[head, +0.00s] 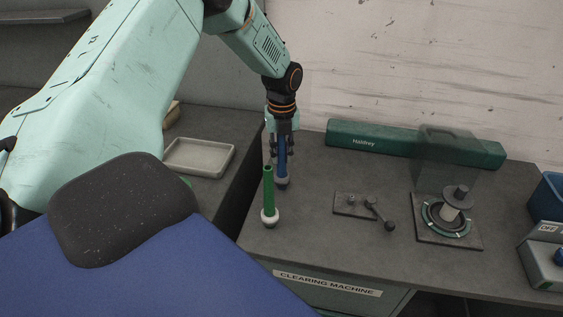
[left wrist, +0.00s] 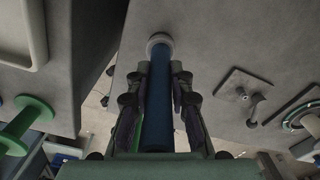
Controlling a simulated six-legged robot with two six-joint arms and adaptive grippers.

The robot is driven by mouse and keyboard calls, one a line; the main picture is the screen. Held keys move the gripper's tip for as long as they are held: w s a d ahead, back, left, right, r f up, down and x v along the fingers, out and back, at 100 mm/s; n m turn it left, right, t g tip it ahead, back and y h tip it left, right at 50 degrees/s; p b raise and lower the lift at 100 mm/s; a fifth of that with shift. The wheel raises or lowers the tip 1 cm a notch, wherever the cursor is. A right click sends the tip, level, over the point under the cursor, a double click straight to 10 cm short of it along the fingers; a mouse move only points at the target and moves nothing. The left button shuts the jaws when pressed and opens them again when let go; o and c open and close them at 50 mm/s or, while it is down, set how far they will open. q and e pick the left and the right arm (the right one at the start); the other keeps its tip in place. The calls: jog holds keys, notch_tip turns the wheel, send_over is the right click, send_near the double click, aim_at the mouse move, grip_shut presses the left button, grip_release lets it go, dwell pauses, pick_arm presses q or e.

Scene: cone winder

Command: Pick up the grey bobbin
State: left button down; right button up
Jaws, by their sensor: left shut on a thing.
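My left gripper (head: 282,140) points down over the left part of the table. It is shut on a blue bobbin (head: 282,165) with a pale end, which stands upright below it. In the left wrist view the blue bobbin (left wrist: 158,100) lies between the two fingers of the left gripper (left wrist: 158,85), its pale end pointing away. I cannot tell whether that end touches the tabletop. A green bobbin (head: 268,190) with a pale base stands upright just in front of it. I see no bobbin that is clearly grey. My right gripper is not in view.
A lever plate (head: 356,205) and a round fixture with a grey post (head: 450,215) and clear guard stand to the right. A long green Haldrey box (head: 400,145) lies at the back. A pale tray (head: 199,157) sits on the left surface, across a gap.

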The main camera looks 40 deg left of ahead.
pick_arm(q)
jog(key=shift+w+d, duration=0.15)
notch_tip(320, 180, up, 9)
jog(key=shift+f, duration=0.1)
jog(key=shift+r+p, duration=0.45)
jog(key=shift+r, duration=0.25)
notch_tip(320, 180, up, 6)
jog(key=p, duration=0.7)
jog(key=shift+r, duration=0.15)
